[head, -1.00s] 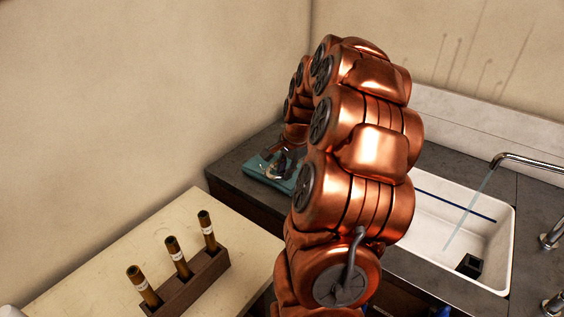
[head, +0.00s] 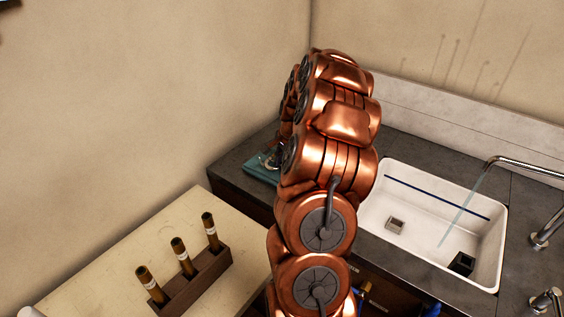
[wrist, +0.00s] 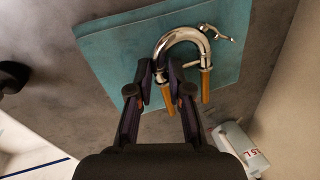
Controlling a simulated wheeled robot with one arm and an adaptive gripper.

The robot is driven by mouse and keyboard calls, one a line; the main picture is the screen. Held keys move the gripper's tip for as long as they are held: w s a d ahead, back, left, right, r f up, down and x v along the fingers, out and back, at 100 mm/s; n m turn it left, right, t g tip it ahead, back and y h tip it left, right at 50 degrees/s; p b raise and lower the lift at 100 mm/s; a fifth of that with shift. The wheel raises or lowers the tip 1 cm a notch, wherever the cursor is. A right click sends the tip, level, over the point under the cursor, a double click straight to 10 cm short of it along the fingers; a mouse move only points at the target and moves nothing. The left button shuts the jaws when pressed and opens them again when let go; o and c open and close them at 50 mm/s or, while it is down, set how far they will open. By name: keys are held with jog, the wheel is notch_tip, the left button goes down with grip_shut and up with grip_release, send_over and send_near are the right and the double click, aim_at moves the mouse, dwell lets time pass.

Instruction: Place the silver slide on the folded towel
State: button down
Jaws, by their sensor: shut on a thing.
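The silver slide (wrist: 184,34) is a shiny U-shaped tube with two brass-coloured legs and a small side lever, seen in the wrist view. My gripper (wrist: 160,84) is shut on its left leg. The slide lies over the teal folded towel (wrist: 108,48), with the leg ends near or past the towel's lower edge. I cannot tell whether it touches the cloth. In the head view the towel (head: 261,168) shows beside my arm at the far counter corner, and my arm hides most of it and the gripper.
A white sink (head: 404,235) with a running tap (head: 520,163) is right of my arm. A wooden rack (head: 200,283) with three brass tubes stands on the pale bench at left. A pale container (wrist: 238,145) is right of the gripper in the wrist view; a dark round thing (wrist: 12,76) is left.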

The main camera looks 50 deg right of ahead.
jog(key=shift+f, duration=0.6)
jog(key=shift+f, duration=0.2)
jog(key=c, duration=1.1)
grip_release()
jog(key=shift+r, duration=0.1)
jog(key=shift+r, duration=0.2)
jog(key=b+v, duration=0.4)
jog(key=v, duration=0.8)
jog(key=shift+b, duration=0.3)
jog(key=shift+f, duration=0.1)
